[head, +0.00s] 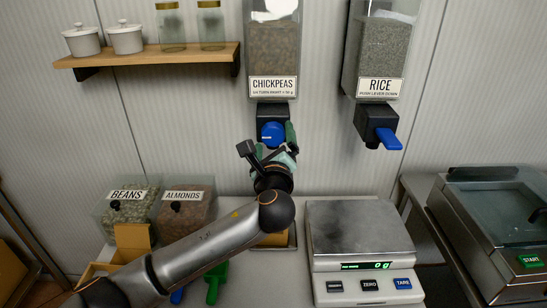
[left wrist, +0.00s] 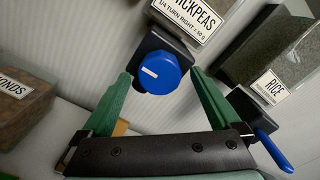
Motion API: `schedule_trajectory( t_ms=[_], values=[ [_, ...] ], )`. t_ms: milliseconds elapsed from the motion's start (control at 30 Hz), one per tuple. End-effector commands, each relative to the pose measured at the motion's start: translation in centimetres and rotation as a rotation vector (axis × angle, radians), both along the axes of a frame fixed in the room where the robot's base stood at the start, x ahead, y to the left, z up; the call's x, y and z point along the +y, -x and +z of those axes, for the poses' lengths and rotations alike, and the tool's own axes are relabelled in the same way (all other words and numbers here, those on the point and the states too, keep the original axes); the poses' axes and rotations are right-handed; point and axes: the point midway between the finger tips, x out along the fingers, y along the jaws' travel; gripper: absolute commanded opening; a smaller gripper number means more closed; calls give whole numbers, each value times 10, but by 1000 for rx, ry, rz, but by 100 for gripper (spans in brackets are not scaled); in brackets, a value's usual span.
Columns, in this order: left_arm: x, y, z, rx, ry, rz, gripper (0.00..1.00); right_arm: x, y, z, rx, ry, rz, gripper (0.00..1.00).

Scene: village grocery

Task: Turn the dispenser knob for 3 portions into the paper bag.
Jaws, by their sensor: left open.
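The chickpeas dispenser (head: 273,48) hangs on the wall with a label reading 1/4 turn right. Its round blue knob (head: 273,133) sits on a black block below the bin. In the left wrist view the knob (left wrist: 158,73) carries a short white mark. My left gripper (left wrist: 161,80) is open, with one green finger on each side of the knob and visible gaps. It also shows in the head view (head: 276,142), just below and in front of the knob. A tan thing (head: 273,240), perhaps the paper bag, is mostly hidden behind my left arm. My right gripper is not in view.
A rice dispenser (head: 384,45) with a blue lever (head: 388,139) hangs to the right. A scale (head: 360,240) reading 0 g stands below it. Bean (head: 131,207) and almond (head: 186,210) bins stand left, near a green scoop (head: 216,281). A shelf (head: 150,58) juts out upper left.

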Motion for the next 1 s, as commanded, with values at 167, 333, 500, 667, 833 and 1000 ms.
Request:
schedule_trajectory(
  t_ms=[167,333,500,667,833,1000],
  values=[
    [-1,28,-2,1,2,-3,96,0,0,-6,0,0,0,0],
    [0,60,-2,0,2,-3,96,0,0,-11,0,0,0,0],
    [0,90,-2,1,1,-2,96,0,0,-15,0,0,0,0],
    [0,109,-1,2,0,-1,96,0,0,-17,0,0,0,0],
    [0,116,-1,1,-1,1,96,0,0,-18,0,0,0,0],
    [0,116,0,1,-1,1,96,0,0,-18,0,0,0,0]
  ],
)
